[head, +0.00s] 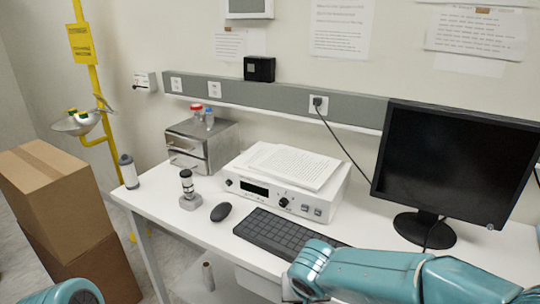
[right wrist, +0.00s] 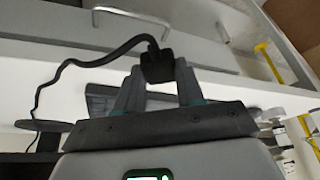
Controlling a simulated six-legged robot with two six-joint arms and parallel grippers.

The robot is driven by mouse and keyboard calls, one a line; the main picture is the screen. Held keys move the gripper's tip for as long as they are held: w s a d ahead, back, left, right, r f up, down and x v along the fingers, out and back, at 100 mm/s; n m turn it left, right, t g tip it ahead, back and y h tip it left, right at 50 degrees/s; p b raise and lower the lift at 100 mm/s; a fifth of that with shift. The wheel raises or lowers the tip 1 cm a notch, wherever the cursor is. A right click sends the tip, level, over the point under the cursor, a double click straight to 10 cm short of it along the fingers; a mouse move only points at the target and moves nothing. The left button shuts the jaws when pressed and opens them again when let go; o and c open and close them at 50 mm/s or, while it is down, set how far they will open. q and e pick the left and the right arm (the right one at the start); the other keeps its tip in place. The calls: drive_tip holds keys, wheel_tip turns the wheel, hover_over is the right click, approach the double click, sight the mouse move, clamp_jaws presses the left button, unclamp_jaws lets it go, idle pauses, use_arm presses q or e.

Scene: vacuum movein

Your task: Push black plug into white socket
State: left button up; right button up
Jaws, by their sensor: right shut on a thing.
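My right gripper (right wrist: 158,80) is shut on a black plug (right wrist: 158,65) in the right wrist view. A black cable (right wrist: 95,62) runs from the plug and curves down to the left. In the head view my right arm reaches in from the right over the desk's front, and its fingers and the held plug do not show. White sockets (head: 176,84) and (head: 214,89) on the grey wall rail look empty. A third white socket (head: 323,103) on the rail has a black plug (head: 317,101) in it. My left gripper is out of view.
The white desk (head: 160,212) holds a keyboard (head: 285,233), mouse (head: 220,211), white instrument (head: 325,203) with papers, metal box (head: 220,140) and monitor (head: 450,165). A black box (head: 259,69) sits on the rail. Cardboard boxes (head: 60,200) stand left of the desk.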

drive_tip(key=s+f, duration=0.3)
drive_tip(key=f, duration=0.1)
drive_tip(key=shift+s+f, duration=0.35)
drive_tip(key=shift+s, duration=0.05)
drive_tip(key=r+n+y, duration=0.1)
drive_tip(key=n, duration=0.1)
drive_tip(key=s+a+r+n+y, duration=0.1)
drive_tip(key=n, duration=0.2)
drive_tip(key=r+n+g+y, duration=0.1)
drive_tip(key=n, duration=0.2)
drive_tip(key=shift+s+a, duration=0.25)
drive_tip(key=shift+a, duration=0.15)
drive_tip(key=w+a+f+n+g+y, duration=0.1)
drive_tip(key=w+a+f+n, duration=0.2)
drive_tip(key=f+n, duration=0.1)
drive_tip(key=shift+w+a+f+n+g, duration=0.25)
drive_tip(key=shift+w+f+n+g, duration=0.05)
drive_tip(key=shift+w+f, duration=0.1)
drive_tip(key=shift+r, duration=0.1)
idle(0.3)
